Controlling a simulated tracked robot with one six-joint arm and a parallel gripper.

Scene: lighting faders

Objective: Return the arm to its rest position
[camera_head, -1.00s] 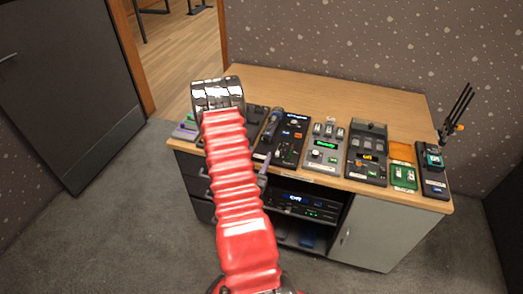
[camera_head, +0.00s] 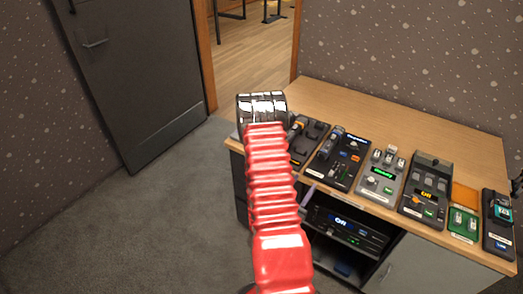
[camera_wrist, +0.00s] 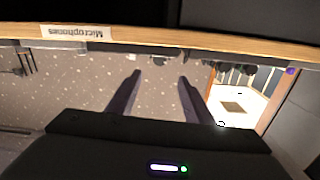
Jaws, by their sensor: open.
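My red ribbed arm (camera_head: 272,190) reaches up the middle of the camera_head view, its dark shiny joint (camera_head: 262,107) in front of the desk's left end. The arm mostly hides my gripper there. In the camera_wrist view my gripper (camera_wrist: 160,84) has two dark fingers spread apart with nothing between them. The wooden desk edge (camera_wrist: 130,36) with an upside-down "Microphones" label (camera_wrist: 79,32) crosses the top of that view. The fingertips appear clear of it.
The wooden desk (camera_head: 345,104) carries a row of control panels, including a grey fader panel (camera_head: 381,176) and a black one (camera_head: 425,188). Grey carpet (camera_head: 175,220) is open left of the desk.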

